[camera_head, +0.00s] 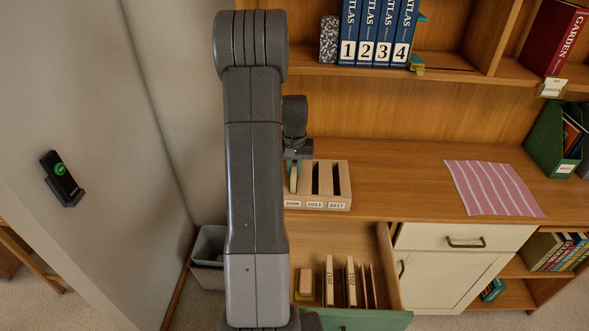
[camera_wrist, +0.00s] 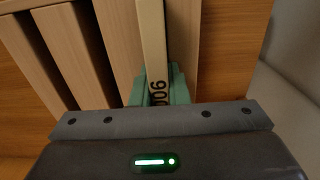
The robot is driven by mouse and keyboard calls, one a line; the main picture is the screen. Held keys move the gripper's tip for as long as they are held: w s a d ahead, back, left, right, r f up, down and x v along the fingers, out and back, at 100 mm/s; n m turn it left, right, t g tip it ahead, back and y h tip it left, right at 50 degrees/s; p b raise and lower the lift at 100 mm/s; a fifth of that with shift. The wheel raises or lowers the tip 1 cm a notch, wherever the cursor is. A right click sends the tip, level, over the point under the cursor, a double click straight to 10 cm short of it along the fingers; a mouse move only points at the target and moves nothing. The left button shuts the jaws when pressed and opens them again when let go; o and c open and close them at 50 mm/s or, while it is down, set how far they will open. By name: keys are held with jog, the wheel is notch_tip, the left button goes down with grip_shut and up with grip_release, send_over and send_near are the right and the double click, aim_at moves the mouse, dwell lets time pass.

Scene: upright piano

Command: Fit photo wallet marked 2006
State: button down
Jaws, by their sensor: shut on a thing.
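My gripper (camera_head: 294,170) is over the left end of a wooden slotted rack (camera_head: 318,206) on the counter, its jaws pointing down. In the wrist view, its green fingers (camera_wrist: 160,88) are shut on a cream photo wallet (camera_wrist: 152,40) whose visible digits end in "006". In the head view, the wallet (camera_head: 293,184) stands upright at the left slot, above the 2006 label. Its lower edge is hidden, so I cannot tell how deep it sits. The middle and right slots, labelled 2011 and 2017, look dark and empty.
An open drawer (camera_head: 366,318) below the rack holds several upright wallets or dividers, two with year labels. A pink striped cloth (camera_head: 492,188) lies right on the counter. Atlas volumes (camera_head: 377,30) stand on the shelf above. A grey bin (camera_head: 208,246) stands on the floor at left.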

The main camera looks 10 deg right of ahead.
jog(key=shift+s+f, duration=0.1)
jog(key=shift+f, duration=0.15)
jog(key=c, duration=1.3)
grip_release()
jog(key=shift+s+a, duration=0.1)
jog(key=shift+w+r, duration=0.2)
jog(key=shift+r, duration=0.3)
notch_tip(320, 180, up, 13)
jog(key=shift+r+b, duration=0.15)
jog(key=shift+b, duration=0.25)
notch_tip(320, 180, down, 14)
jog(key=shift+r+p, duration=0.25)
jog(key=shift+p, duration=0.15)
jog(key=shift+f, duration=0.2)
